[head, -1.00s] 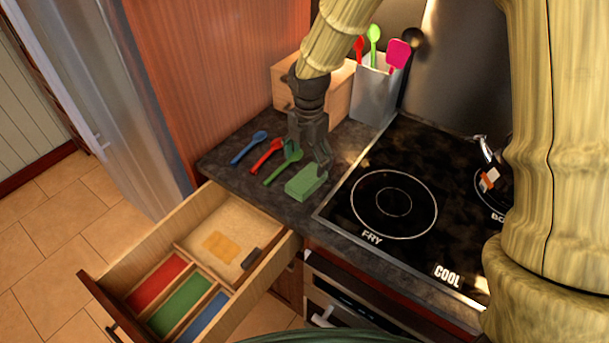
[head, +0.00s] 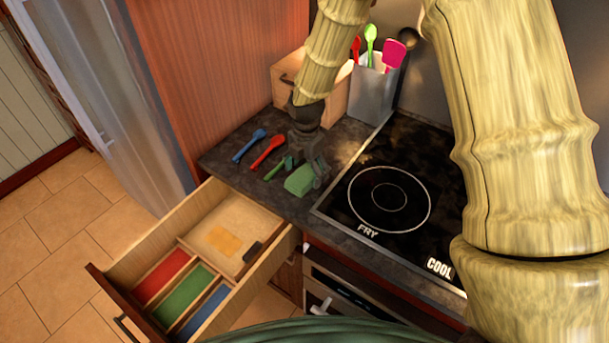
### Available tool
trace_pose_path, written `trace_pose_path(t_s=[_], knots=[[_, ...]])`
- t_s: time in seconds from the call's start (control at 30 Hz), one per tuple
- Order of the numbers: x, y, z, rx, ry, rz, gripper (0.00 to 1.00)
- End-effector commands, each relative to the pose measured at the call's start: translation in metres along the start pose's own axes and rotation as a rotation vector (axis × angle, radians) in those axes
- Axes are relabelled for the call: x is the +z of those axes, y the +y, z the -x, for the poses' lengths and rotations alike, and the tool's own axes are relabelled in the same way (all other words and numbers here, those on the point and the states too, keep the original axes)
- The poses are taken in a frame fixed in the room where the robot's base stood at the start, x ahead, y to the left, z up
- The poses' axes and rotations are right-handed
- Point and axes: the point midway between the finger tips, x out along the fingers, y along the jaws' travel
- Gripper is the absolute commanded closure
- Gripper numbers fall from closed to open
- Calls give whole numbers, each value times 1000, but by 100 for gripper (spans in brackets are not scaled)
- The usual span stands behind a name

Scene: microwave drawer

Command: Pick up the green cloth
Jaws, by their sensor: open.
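The green cloth (head: 298,182) is a small block-like piece on the dark counter, just left of the stove and behind the open drawer. My gripper (head: 306,172) is right over it, pointing down, with dark fingers at the cloth's far and right sides. The fingers look apart, and the cloth still rests on the counter. Whether a finger touches the cloth cannot be told. My gripper hides part of the cloth's far side and part of the green spoon (head: 274,172).
A blue spoon (head: 250,146) and a red spoon (head: 267,152) lie left of the cloth. The stove (head: 390,200) is at right. A utensil holder (head: 372,92) and a wooden box (head: 335,98) stand behind. The open drawer (head: 272,265) juts out in front, with coloured compartments.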

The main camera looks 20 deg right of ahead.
Motion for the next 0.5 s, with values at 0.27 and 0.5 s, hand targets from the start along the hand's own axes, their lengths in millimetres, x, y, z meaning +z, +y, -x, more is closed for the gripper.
trace_pose_path(t_s=[0.27, 0.5], knots=[[0, -1, 1, 1, 0, -1, 33], [0, 0, 1, 1, 0, 0, 63]])
